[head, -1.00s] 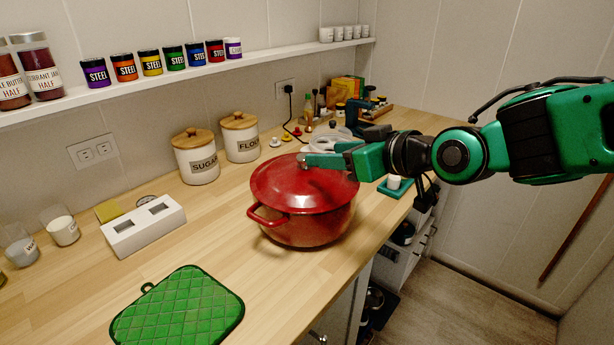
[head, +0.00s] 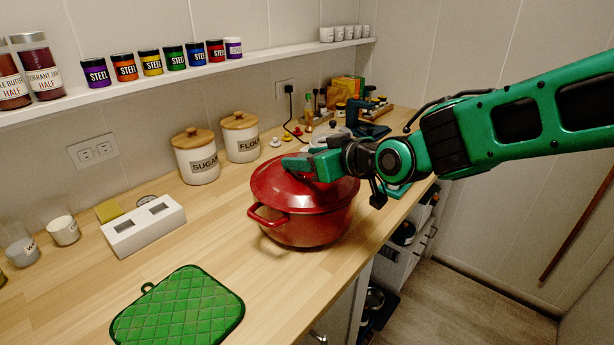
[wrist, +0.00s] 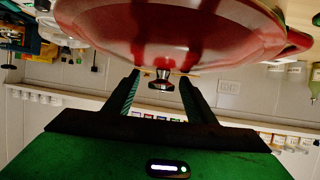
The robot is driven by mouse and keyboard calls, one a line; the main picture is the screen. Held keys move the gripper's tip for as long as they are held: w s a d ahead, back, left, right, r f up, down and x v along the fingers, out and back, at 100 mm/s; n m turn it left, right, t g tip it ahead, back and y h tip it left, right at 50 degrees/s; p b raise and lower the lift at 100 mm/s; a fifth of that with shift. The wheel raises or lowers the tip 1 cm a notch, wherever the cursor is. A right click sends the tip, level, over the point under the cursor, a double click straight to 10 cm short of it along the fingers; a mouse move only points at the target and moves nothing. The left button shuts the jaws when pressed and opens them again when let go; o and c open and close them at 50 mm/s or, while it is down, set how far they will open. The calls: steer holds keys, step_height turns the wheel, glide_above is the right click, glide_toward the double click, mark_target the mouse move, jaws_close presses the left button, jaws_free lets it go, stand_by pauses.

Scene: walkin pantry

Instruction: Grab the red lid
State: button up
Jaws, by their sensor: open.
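The red lid (head: 268,187) sits on a red pot (head: 305,230) on the wooden counter. In the wrist view the lid (wrist: 165,35) fills the top, and its metal knob (wrist: 161,82) shows in the gap between my two fingers. My gripper (head: 296,163) is at the top of the lid in the head view and hides the knob there. In the wrist view my gripper (wrist: 160,92) is open, with a finger on each side of the knob and visible space between. I cannot tell whether the fingers touch the lid.
Sugar (head: 196,157) and flour (head: 240,138) canisters stand behind the pot. A green quilted mat (head: 180,308) lies in front. A white block (head: 145,227) is at left. Small items crowd the counter's back right. A jar shelf (head: 150,81) runs along the wall.

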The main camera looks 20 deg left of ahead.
steer(key=shift+c, duration=0.4)
jaws_close()
stand_by(0.8)
steer(key=shift+r, duration=0.2)
